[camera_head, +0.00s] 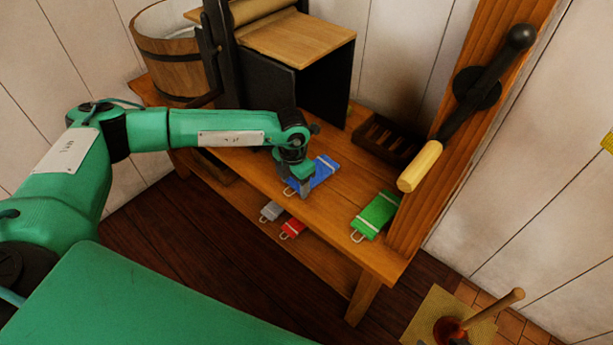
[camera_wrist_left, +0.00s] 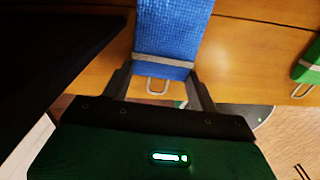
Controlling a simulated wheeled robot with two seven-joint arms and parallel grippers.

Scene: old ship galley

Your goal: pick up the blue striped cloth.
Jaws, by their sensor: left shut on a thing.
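The blue striped cloth (camera_head: 326,170) lies folded on the wooden bench, with a pale stripe and a loop at its near end. My left gripper (camera_head: 298,187) comes down over the near end of the cloth and is shut on it. In the left wrist view the blue cloth (camera_wrist_left: 173,40) runs away from between the two fingers of my left gripper (camera_wrist_left: 165,90), its pale stripe and loop nearest me. I cannot tell whether the cloth is lifted off the bench. My right gripper is not in view.
A green cloth (camera_head: 377,214) lies to the right on the bench (camera_head: 330,222). A grey cloth (camera_head: 271,211) and a red cloth (camera_head: 292,228) are on the lower shelf. A wooden bucket (camera_head: 170,60) and a dark-sided press (camera_head: 300,45) stand behind. A lever with a wooden handle (camera_head: 420,166) juts out at right.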

